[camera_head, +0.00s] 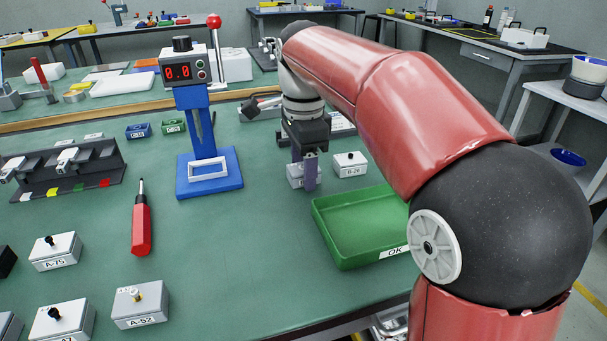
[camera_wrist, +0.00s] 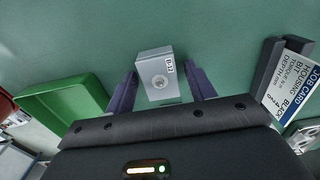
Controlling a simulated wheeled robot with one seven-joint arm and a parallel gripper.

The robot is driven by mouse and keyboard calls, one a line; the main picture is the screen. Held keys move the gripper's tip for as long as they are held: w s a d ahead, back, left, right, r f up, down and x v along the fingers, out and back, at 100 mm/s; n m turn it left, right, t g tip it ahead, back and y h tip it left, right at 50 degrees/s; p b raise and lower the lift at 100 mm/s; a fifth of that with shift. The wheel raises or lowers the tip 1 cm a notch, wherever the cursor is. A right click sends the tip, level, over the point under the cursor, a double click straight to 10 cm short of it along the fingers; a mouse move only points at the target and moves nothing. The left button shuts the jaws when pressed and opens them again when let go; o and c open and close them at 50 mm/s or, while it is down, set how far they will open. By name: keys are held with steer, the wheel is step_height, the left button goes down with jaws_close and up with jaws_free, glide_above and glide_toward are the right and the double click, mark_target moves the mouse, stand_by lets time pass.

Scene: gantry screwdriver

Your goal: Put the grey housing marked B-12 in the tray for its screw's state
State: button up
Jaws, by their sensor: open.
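The grey housing marked B-12 (camera_wrist: 152,68) lies on the green bench, between the two purple fingers in the wrist view. A round boss with a small centre shows on its top; I cannot tell the screw's state. In the head view the same housing (camera_head: 295,178) is partly hidden behind my gripper (camera_head: 306,180). My gripper (camera_wrist: 161,88) is open, its fingers on either side of the housing with gaps showing. The green tray marked OK (camera_head: 345,259) stands to the right and nearer in the head view and is empty where visible; it also shows in the wrist view (camera_wrist: 57,83).
Another grey housing (camera_head: 350,170) sits just right of my gripper. A red screwdriver (camera_head: 141,228) and several housings, including A-52 (camera_head: 139,309), lie nearer left. A job card (camera_wrist: 291,78) stands close by.

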steer(key=c, duration=1)
steer(key=shift+r+p, duration=2.45)
steer(key=shift+r, duration=0.6)
